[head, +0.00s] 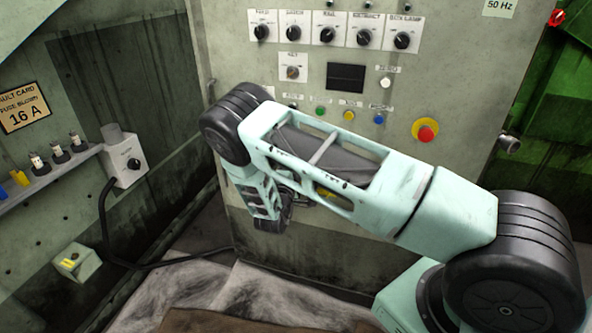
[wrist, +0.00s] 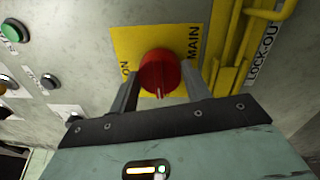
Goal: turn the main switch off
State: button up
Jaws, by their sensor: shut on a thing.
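The main switch is a round red knob (wrist: 158,70) on a yellow plate (wrist: 182,36) in the wrist view. The plate reads "MAIN" on the right and "ON" on the left. A small white mark on the knob points toward the bottom of the picture. My gripper (wrist: 160,80) is shut on the knob, with one dark finger at each side. In the head view my arm hides the gripper and knob; only a bit of yellow (head: 325,190) shows through the arm's frame.
A yellow bar and bracket (wrist: 238,45) marked "LOCK-OU…" stand close right of the switch. A green button (wrist: 14,31) is at the left. The cabinet face holds several black dials (head: 327,35) and a red emergency button (head: 426,130). A cable (head: 104,215) hangs at left.

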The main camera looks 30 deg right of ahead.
jog(key=o, duration=1)
jog(key=shift+c, duration=0.2)
jog(key=shift+a, duration=0.15)
jog(key=v, duration=1.7)
jog(key=shift+s, duration=0.15)
jog(key=shift+a, duration=0.15)
